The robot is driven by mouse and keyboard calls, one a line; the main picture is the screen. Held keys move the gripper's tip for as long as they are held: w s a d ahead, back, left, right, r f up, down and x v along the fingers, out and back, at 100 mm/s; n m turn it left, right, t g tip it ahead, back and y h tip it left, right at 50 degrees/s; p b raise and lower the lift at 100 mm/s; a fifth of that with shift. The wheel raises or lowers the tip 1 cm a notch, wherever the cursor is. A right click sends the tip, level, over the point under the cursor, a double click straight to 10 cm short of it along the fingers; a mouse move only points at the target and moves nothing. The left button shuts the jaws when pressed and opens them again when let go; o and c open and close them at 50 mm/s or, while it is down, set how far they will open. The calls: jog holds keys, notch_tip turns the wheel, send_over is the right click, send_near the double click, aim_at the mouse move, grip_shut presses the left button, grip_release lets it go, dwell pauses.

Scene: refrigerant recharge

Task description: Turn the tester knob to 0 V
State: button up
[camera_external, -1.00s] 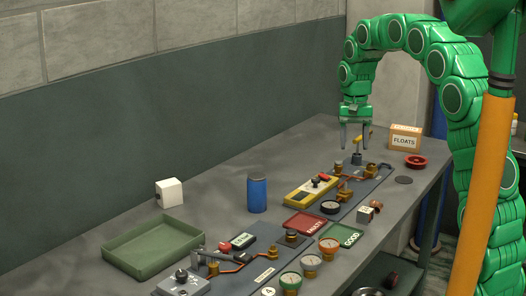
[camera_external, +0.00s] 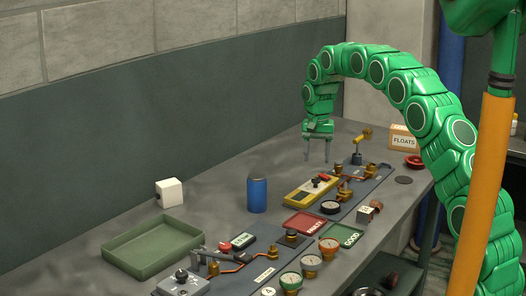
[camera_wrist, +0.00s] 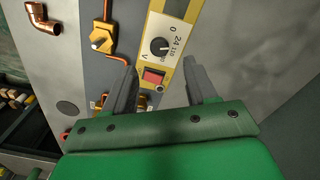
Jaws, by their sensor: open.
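The yellow tester (camera_external: 301,195) lies on the bench, with a black knob (camera_external: 316,184) and a red part near its far end. In the wrist view the tester's black knob (camera_wrist: 158,46) sits beside the marks 0, 24 and 110 and the letter V. A light pointer line on the knob appears turned toward the larger numbers, away from 0; the exact mark is too small to tell. A red rocker switch (camera_wrist: 153,77) is beside the knob. My gripper (camera_external: 317,159) is open and empty above the tester's far end; its fingers also show in the wrist view (camera_wrist: 159,77).
Copper pipes and brass fittings (camera_external: 345,193) line the board right of the tester. A blue can (camera_external: 257,194), green tray (camera_external: 150,245), red FAULTY tray (camera_external: 304,223) and FLOATS box (camera_external: 404,139) stand around. The bench behind the tester is bare.

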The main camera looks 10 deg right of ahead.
aim_at(316, 178)
jog(key=shift+f, duration=3.55)
jog(key=c, duration=1.1)
jog(key=shift+o, duration=0.2)
jog(key=shift+n, duration=0.4)
jog(key=n, duration=0.3)
jog(key=shift+n, duration=1.8)
